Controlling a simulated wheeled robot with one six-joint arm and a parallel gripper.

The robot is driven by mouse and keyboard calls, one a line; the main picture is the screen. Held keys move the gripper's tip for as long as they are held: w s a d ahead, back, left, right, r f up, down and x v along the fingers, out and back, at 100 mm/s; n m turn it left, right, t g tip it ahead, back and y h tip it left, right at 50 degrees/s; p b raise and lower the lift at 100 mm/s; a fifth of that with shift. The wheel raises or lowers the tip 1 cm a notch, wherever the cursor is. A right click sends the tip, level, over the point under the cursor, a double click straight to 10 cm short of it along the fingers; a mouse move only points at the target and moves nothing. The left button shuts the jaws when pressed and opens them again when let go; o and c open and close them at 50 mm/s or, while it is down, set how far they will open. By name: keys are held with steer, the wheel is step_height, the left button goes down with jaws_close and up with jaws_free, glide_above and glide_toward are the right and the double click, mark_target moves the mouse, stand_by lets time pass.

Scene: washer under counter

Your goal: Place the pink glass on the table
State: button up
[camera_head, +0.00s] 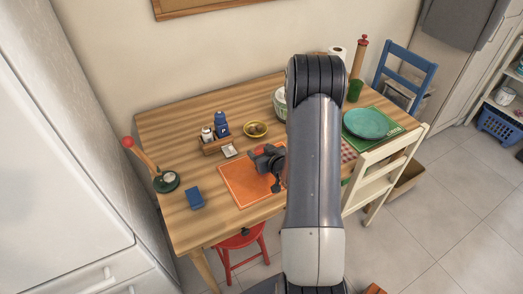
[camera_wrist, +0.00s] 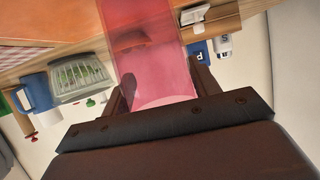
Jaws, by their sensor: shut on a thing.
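In the wrist view the pink glass (camera_wrist: 160,65), see-through, stands out between the two dark fingers of my gripper (camera_wrist: 162,82). My gripper is shut on it. The wooden table (camera_head: 180,122) stands against the wall in the head view. In the head view my arm hides most of the gripper, and I cannot make out the glass there. An orange placemat (camera_head: 240,186) lies on the table's front part, left of my arm. The wrist view is nearly upside down, with the orange surface close to the glass. I cannot tell whether the glass touches it.
A wooden caddy (camera_head: 215,146) with bottles and a yellow bowl (camera_head: 255,129) stand behind the placemat. A blue box (camera_head: 195,198) and a green-based item (camera_head: 166,182) are at the left. A teal plate (camera_head: 370,123) is at the right. A red stool (camera_head: 240,246) stands in front.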

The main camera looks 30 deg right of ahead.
steer(key=shift+f+b, duration=0.4)
steer(key=shift+b, duration=0.15)
steer(key=o, duration=1.3)
steer(key=shift+c, duration=0.2)
steer(key=shift+s, duration=0.1)
